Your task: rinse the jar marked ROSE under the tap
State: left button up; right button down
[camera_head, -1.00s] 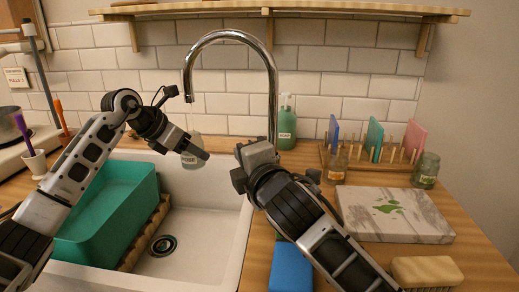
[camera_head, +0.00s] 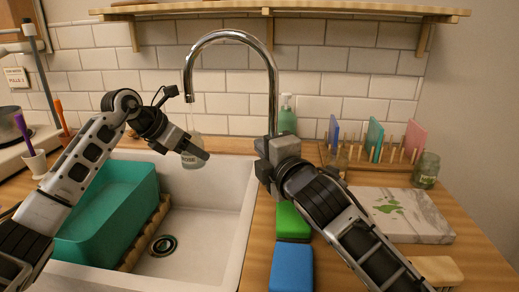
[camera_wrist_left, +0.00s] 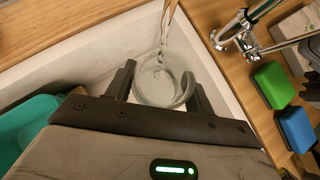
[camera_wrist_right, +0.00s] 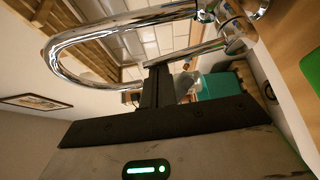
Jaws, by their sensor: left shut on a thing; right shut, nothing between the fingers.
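The glass jar (camera_head: 192,151) is over the sink, below the end of the tap's spout (camera_head: 189,93). Its label is too small to read. My left gripper (camera_head: 195,155) is shut on the jar. In the left wrist view the jar (camera_wrist_left: 163,80) is between the two fingers, and a clear stream of water (camera_wrist_left: 167,25) runs down to it. My right gripper (camera_head: 266,160) is shut and empty, at the lower part of the tap on the right side of the sink. In the right wrist view its fingers (camera_wrist_right: 157,87) are close to the chrome tap (camera_wrist_right: 235,38).
A teal basin (camera_head: 110,205) stands in the left of the white sink (camera_head: 200,235). Green (camera_head: 292,222) and blue (camera_head: 292,268) sponges lie right of the sink. A marble slab (camera_head: 415,222), another jar (camera_head: 426,171) and a rack with coloured boards (camera_head: 375,137) are further right.

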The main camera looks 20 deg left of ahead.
jog(key=shift+w+d+m, duration=0.1)
jog(key=shift+d+m, duration=0.3)
jog(key=shift+a, duration=0.1)
jog(key=s+d, duration=0.3)
jog(key=s, duration=0.6)
jog(key=shift+d, duration=0.25)
